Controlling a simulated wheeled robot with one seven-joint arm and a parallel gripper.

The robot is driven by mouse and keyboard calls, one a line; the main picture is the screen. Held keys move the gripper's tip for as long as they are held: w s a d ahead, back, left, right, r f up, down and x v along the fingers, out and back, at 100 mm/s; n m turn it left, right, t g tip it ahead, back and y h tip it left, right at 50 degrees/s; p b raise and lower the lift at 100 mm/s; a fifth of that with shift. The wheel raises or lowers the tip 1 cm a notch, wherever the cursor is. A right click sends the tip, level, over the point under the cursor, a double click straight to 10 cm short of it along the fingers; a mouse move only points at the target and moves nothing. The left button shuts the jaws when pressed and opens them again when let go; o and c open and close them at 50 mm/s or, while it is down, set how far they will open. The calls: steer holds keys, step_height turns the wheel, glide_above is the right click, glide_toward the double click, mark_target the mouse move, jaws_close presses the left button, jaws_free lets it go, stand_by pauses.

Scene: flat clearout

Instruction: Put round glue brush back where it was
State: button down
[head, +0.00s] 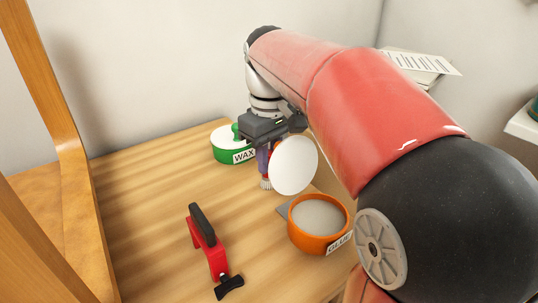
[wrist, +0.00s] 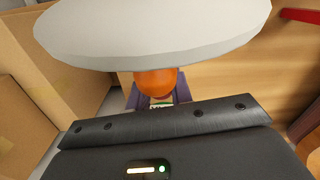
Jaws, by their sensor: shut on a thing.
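The round glue brush, a white disc (head: 293,166) with an orange knob, is at my gripper (head: 264,155). The disc is tipped on edge, with its flat face toward the head camera. In the wrist view the disc (wrist: 155,32) fills the top, and its orange knob (wrist: 156,82) points in between the purple-blue fingers. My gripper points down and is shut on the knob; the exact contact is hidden. The orange glue tub (head: 318,228), open with a pale grey top surface, stands right of and nearer than the disc, apart from it.
A green wax tub (head: 232,145) with a green knob on top stands behind and left of my gripper. A red clamp (head: 212,247) lies at the front. A wooden frame (head: 55,110) bounds the left.

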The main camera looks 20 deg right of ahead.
steer(key=c, duration=1.3)
jaws_free()
steer(key=shift+o, duration=0.2)
steer(key=shift+f, duration=0.1)
steer(key=shift+f+b, duration=0.2)
steer(key=shift+b, duration=0.2)
step_height(320, 180, up, 8)
steer(key=shift+a+r+p, duration=0.1)
steer(key=shift+a+p, duration=0.05)
steer(key=shift+p, duration=0.25)
